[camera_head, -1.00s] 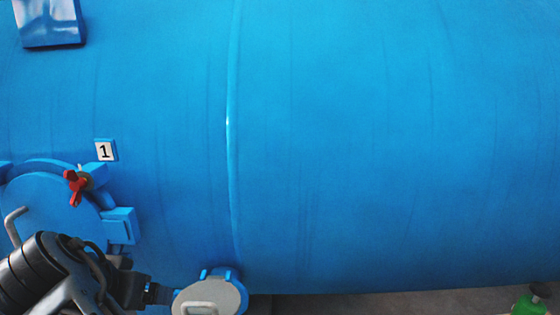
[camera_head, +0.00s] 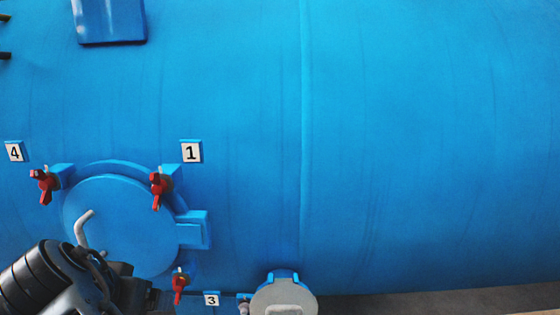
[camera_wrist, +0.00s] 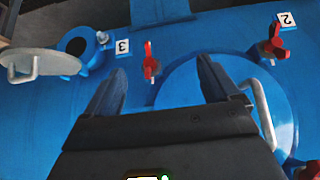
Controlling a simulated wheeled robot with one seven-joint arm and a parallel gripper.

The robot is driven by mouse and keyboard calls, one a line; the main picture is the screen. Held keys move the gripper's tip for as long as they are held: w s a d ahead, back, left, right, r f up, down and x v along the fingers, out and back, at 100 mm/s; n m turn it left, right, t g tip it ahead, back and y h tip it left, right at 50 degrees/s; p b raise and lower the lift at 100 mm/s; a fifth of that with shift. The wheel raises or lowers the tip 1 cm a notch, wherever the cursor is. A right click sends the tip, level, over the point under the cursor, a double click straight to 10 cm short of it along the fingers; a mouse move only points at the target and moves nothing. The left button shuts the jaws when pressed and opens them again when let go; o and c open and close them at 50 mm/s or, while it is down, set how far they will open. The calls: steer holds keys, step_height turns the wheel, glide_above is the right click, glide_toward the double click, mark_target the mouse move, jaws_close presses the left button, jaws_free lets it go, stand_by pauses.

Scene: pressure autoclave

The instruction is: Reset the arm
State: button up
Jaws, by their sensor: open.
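My arm (camera_head: 50,285) reaches in from the lower left of the head view, in front of the blue round hatch (camera_head: 120,235). In the wrist view, my gripper (camera_wrist: 160,90) is open, its two dark fingers apart with nothing between them. The hatch (camera_wrist: 225,110) lies behind and right of the fingers there, with its grey bent handle (camera_wrist: 262,112). A smaller port (camera_wrist: 75,46) with a grey lid (camera_wrist: 40,65) swung aside is left of the fingers. In the head view my gripper's fingers are hard to make out.
A large blue tank (camera_head: 420,150) fills the head view. Red clamp handles (camera_head: 158,190) sit around the hatch, by number plates 1 (camera_head: 191,151), 4 (camera_head: 15,151) and 3 (camera_head: 212,299). The grey lid (camera_head: 283,298) stands out at the bottom. Grey floor (camera_head: 450,300) shows at lower right.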

steer(key=s+d+f+y, duration=0.1)
steer(key=s+d+f, duration=0.2)
steer(key=d+f, duration=0.35)
steer(key=s+d+f+n+y, duration=0.1)
steer(key=s+d+f, duration=0.2)
steer(key=d+f, duration=0.35)
steer(key=s+d+f+y, duration=0.1)
steer(key=s+d+f, duration=0.2)
steer(key=d+f, duration=0.35)
steer(key=s+d+r+t, duration=0.2)
steer(key=s+d+t, duration=0.2)
steer(key=s+d, duration=1.4)
steer(key=s+d+r+t+h, duration=0.1)
steer(key=s+d+r, duration=0.3)
steer(key=s+r, duration=0.2)
steer(key=s+d+r+m+t+h, duration=0.1)
steer(key=s+d+r, duration=0.3)
steer(key=r, duration=0.5)
steer(key=shift+s+d+r+t+h, duration=0.25)
steer(key=shift+s+t+h, duration=0.4)
steer(key=shift+s, duration=0.35)
